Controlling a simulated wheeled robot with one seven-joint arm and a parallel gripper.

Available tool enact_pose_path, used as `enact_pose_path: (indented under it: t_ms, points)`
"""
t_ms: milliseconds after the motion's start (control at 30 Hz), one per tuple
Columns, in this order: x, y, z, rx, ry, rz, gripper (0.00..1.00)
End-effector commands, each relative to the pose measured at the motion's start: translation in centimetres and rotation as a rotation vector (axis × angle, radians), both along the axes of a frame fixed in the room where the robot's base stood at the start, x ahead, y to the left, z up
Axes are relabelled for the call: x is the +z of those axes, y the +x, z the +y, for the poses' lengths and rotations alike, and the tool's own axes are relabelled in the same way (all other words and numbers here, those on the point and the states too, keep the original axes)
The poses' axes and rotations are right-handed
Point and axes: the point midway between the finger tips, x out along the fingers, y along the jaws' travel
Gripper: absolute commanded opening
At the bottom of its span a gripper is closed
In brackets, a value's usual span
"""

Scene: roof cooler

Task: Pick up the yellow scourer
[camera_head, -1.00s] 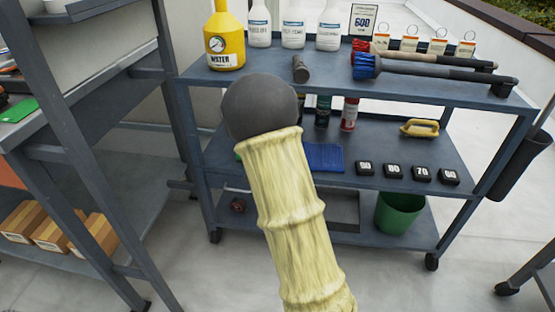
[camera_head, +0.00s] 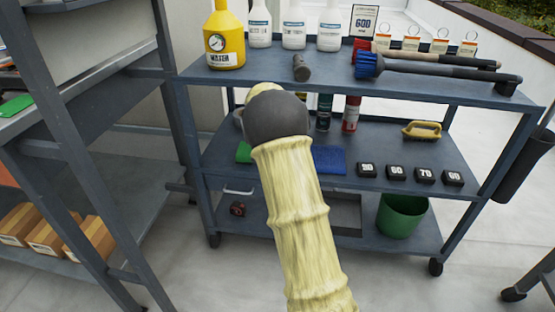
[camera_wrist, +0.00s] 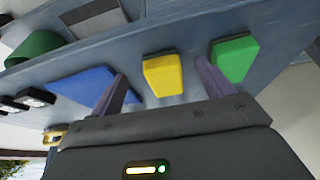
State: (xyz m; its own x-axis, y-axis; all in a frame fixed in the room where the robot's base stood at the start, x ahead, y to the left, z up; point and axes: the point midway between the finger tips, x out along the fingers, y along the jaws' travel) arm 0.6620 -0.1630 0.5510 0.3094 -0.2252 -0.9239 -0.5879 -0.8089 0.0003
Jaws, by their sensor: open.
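The yellow scourer (camera_wrist: 164,76) is a small wedge-shaped pad with a dark edge, lying on the grey-blue shelf surface. In the wrist view it appears between the two purple-grey fingers of my gripper (camera_wrist: 162,72), which are apart with nothing held. The scourer looks to be a little beyond the fingertips; the exact gap cannot be told. In the head view my arm hides the yellow scourer and the fingers.
A green scourer (camera_wrist: 233,58) lies to the right and a blue pad (camera_wrist: 80,90) to the left.

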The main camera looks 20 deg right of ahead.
Motion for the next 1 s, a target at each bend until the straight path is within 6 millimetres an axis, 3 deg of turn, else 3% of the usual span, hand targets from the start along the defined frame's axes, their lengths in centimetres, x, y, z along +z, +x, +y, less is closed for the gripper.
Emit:
enact_pose_path:
  t_ms: [300, 800, 1000]
  points:
    - [-0.1, 2.4, -1.8, -0.001, 0.0, -0.001, 0.8]
    - [-0.1, 3.0, -2.2, 0.0, -0.001, -0.001, 0.8]
    - [-3.4, 3.9, -3.0, -0.001, 0.0, 0.001, 0.8]
